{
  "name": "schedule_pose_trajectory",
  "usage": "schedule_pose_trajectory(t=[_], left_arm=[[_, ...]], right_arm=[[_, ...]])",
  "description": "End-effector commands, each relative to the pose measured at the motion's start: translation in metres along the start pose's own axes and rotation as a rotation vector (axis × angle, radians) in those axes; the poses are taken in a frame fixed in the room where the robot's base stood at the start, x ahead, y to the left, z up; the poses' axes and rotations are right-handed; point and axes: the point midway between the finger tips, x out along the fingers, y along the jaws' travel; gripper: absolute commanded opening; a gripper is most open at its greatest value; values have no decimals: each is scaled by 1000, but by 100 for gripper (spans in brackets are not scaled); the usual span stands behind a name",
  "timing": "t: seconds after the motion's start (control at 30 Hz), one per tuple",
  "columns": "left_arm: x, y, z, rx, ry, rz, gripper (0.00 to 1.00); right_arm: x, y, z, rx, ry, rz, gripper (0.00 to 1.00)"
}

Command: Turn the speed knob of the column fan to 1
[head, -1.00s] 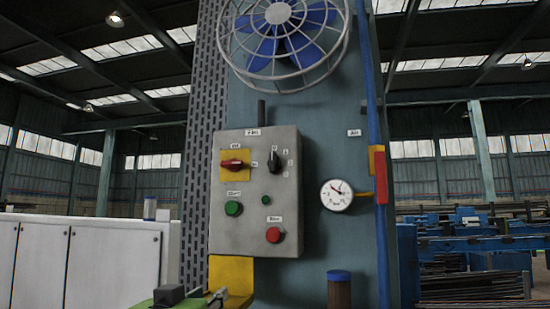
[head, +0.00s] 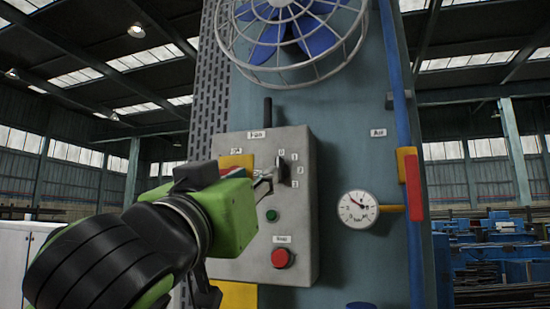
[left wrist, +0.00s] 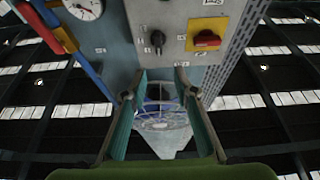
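The speed knob (head: 281,168) is a small black knob on the grey fan control box (head: 306,228), under the "Fan" label, with 0, 1, 2 and 3 marked around it. I cannot tell surely which mark it points at. My left gripper (head: 263,186) is just left of and below the knob in the head view and hides part of the box. In the left wrist view the knob (left wrist: 157,41) is upside down, ahead of the gap between the two open fingers (left wrist: 160,70). Nothing is between the fingers. My right gripper is out of view.
A red switch on a yellow plate (left wrist: 208,39) sits beside the knob. Below it are a green button (head: 272,215) and a red button (head: 281,258). The caged blue fan (head: 290,35) is above, and a gauge (head: 358,209) and blue pipe (head: 399,130) are right.

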Motion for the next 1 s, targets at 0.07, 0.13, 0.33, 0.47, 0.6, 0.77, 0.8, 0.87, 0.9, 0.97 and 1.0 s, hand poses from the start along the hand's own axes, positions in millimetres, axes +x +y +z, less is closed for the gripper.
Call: schedule_pose_trajectory(t=[0.07, 0.13, 0.33, 0.47, 0.6, 0.77, 0.8, 0.87, 0.9, 0.97, 1.0], left_arm=[[21, -1, -5, 0, -6, -2, 27], [36, -1, -5, 1, -5, -2, 27], [74, -1, -4, 1, -6, -2, 27], [92, 0, -3, 1, -4, -1, 27], [103, 0, -2, 0, -3, -1, 27], [108, 0, 0, 0, -2, 0, 27], [108, 0, 1, 0, -2, 0, 27], [108, 0, 1, 0, -2, 0, 27], [108, 0, 1, 0, -2, 0, 27], [108, 0, 1, 0, -2, 0, 27], [108, 0, 1, 0, -2, 0, 27]], right_arm=[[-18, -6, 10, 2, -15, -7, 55], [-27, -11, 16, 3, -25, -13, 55], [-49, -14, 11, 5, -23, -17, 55], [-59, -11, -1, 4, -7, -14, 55], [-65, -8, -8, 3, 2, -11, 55], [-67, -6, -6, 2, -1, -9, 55], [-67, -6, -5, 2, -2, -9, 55], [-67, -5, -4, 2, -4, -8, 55], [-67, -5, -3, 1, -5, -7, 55], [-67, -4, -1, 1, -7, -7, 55], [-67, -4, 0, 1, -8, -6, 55]])
